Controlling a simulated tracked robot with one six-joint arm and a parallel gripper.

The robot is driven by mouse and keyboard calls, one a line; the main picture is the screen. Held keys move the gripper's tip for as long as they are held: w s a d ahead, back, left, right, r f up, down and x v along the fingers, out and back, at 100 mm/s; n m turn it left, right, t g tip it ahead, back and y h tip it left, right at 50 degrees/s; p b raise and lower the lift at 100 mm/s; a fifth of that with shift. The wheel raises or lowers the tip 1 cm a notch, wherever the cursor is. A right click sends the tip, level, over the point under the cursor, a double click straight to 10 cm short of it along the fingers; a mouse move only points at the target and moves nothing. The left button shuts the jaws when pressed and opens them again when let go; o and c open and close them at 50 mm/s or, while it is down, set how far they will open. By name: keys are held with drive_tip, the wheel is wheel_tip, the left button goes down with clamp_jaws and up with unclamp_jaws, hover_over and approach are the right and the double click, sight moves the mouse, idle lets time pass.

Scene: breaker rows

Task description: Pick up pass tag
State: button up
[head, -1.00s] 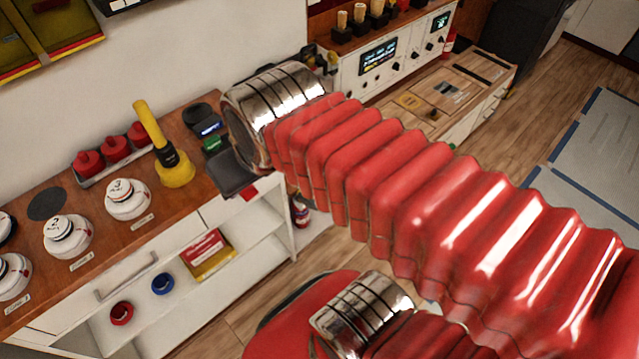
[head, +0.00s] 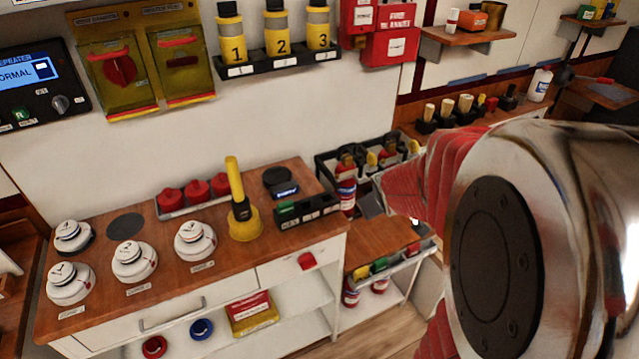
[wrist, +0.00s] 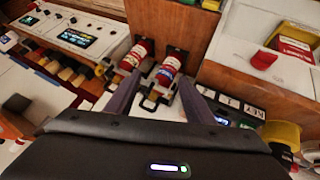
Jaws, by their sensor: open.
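No tag can be read clearly as the pass tag. A small green piece (head: 287,210) sits at the left of a black holder (head: 318,205) on the wooden counter's right end. Another green piece (head: 381,265) lies in a tray with yellow and red pieces on the lower bench. My gripper (wrist: 158,84) is open and empty. In the wrist view its two grey fingers are spread, with two red extinguishers (wrist: 140,52) beyond and between them. In the head view my arm hides much of the right side.
A yellow upright tool (head: 243,222) stands left of the black holder. White round detectors (head: 132,260) fill the counter's left part. Open wood lies along the counter's front.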

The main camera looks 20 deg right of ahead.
hover_over(380, 268)
drive_tip(key=s+d, duration=0.1)
drive_tip(key=s, duration=0.2)
wheel_tip(380, 268, down, 9)
drive_tip(key=s+d+f+n+t+y, duration=0.1)
drive_tip(key=s+d+f+t+y, duration=0.15)
drive_tip(key=f, duration=0.55)
drive_tip(key=s+a+f+m+t+y, duration=0.1)
drive_tip(key=s+f+t, duration=0.3)
drive_tip(key=s+f, duration=0.4)
wheel_tip(380, 268, down, 4)
drive_tip(key=shift+a+r+y, duration=0.1)
drive_tip(key=shift+a+y, duration=0.55)
drive_tip(key=shift+a, duration=0.1)
drive_tip(key=x, duration=0.8)
drive_tip(key=shift+w, duration=0.25)
